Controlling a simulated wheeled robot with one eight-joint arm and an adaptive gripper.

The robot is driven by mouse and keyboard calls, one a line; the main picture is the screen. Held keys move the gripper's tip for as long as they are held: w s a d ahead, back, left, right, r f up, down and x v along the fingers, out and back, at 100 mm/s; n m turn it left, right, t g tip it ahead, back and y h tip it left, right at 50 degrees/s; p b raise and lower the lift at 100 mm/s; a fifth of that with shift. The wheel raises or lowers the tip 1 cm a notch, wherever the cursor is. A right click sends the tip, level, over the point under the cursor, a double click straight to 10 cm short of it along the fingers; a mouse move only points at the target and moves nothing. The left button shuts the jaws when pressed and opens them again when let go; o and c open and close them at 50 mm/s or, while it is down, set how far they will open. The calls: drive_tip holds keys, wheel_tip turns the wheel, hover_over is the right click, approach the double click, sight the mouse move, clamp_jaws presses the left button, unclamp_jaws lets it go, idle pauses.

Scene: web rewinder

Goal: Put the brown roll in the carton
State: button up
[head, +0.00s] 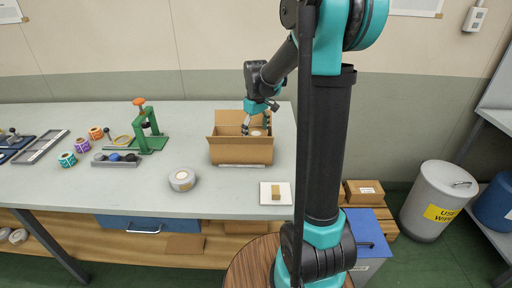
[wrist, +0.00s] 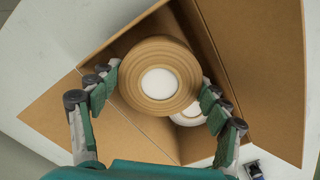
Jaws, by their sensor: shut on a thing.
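The brown roll (wrist: 135,88) is between the fingers of my gripper (wrist: 160,88), which is shut on it. The roll has a white core that faces the wrist camera. The open carton (head: 240,152) stands on the bench with its flaps spread. My gripper (head: 257,124) reaches down into the carton's opening at its right part. The carton's brown walls and flaps (wrist: 75,110) surround the roll in the wrist view. I cannot tell whether the roll touches the carton floor. A second, pale roll (wrist: 190,117) lies lower in the carton, partly hidden by the brown one.
A grey-white roll (head: 182,180) lies on the bench left of the carton. A white tile with a tan block (head: 276,195) lies in front, to the right. A green hand press (head: 150,137) and several coloured rolls stand farther left. Bare bench lies between them.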

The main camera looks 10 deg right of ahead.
sight(256, 133)
drive_tip(key=shift+f, duration=3.1)
drive_tip(key=shift+f, duration=0.1)
drive_tip(key=o, duration=1.3)
wheel_tip(256, 133, up, 12)
drive_tip(key=shift+r, duration=0.15)
